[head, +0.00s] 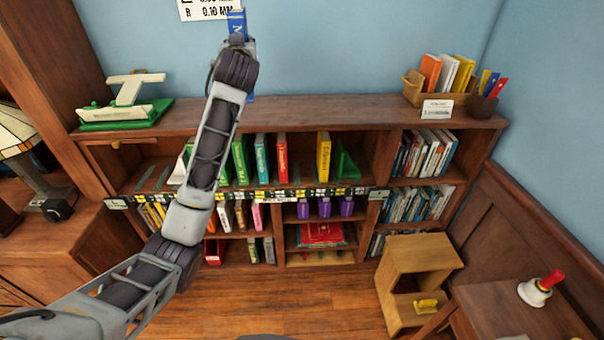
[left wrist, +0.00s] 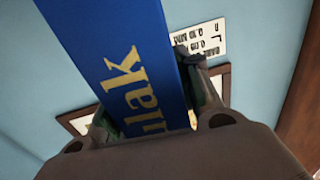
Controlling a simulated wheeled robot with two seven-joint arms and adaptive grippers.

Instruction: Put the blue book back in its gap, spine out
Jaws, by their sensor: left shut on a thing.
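My left gripper (head: 236,42) is raised high in front of the blue wall, above the bookcase top. It is shut on the blue book (head: 237,22), whose upper part sticks up past the fingers. In the left wrist view the blue book (left wrist: 112,52) lies between the two fingers, and gold letters reading "lak" show on its face. On the bookcase's upper shelf stand a green book (head: 240,160), a teal book (head: 262,158), a red book (head: 282,158) and a yellow book (head: 323,157). A space shows between the red and yellow books. My right gripper is not in view.
A green-based scale (head: 125,105) stands on the bookcase top at left. A wooden box of books (head: 440,85) and a pen cup (head: 482,105) stand at right.

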